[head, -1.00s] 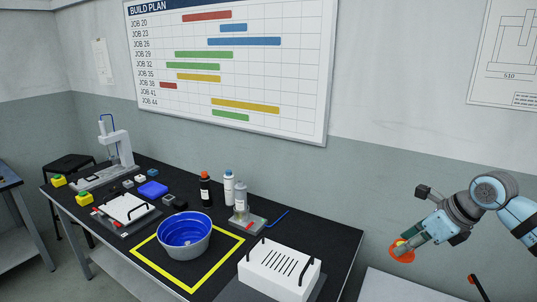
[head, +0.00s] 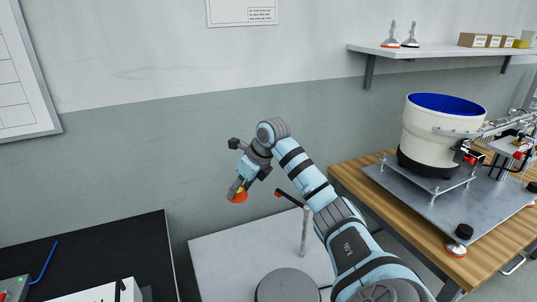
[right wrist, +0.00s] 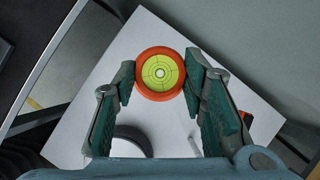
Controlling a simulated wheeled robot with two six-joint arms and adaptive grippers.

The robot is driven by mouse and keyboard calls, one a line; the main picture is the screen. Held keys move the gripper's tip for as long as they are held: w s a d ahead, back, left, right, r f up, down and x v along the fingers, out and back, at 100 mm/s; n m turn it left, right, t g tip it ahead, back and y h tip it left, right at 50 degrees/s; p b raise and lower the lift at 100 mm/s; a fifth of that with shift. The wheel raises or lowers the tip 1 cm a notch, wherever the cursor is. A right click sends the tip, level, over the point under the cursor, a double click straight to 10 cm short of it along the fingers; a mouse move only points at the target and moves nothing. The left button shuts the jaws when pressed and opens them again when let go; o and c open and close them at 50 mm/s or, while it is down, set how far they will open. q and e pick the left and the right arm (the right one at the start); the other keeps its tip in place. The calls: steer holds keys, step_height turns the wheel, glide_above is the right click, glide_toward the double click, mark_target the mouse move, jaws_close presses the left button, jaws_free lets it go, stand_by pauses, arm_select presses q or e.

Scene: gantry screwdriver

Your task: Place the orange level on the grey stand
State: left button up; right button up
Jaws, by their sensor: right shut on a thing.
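The orange level (head: 238,197) is a small round disc with an orange rim and a yellow-green bubble face. In the right wrist view the level (right wrist: 160,73) sits between the two fingertips, its face towards the camera. My right gripper (head: 240,186) is shut on it and holds it in the air, near the white table's far left part in the head view. A grey round-topped body (head: 287,287) shows at the bottom of the head view; I cannot tell for sure whether it is the grey stand. My left gripper is not in view.
The white table (head: 222,255) has an upright post (head: 304,232) with a dark red-tipped rod. A black-topped bench (head: 120,255) is at left. A wooden bench (head: 345,172) at right carries a cream bowl feeder (head: 440,140) on a grey plate. A shelf (head: 440,50) hangs above.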

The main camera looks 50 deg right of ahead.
steer(key=b, duration=0.4)
glide_above(224, 253)
steer(key=s, duration=0.2)
step_height(224, 253, down, 6)
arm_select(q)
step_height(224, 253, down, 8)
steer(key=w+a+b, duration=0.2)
arm_select(e)
steer(key=shift+m, duration=0.3)
step_height(224, 253, down, 19)
steer(key=b, duration=0.4)
steer(key=shift+s+d, duration=0.1)
steer(key=shift+s, duration=0.05)
steer(key=shift+f, duration=0.25)
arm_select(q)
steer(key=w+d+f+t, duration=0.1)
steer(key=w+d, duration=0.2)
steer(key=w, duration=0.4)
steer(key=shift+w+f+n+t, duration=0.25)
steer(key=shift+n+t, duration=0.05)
arm_select(e)
steer(key=shift+r, duration=0.1)
steer(key=o, duration=1.2)
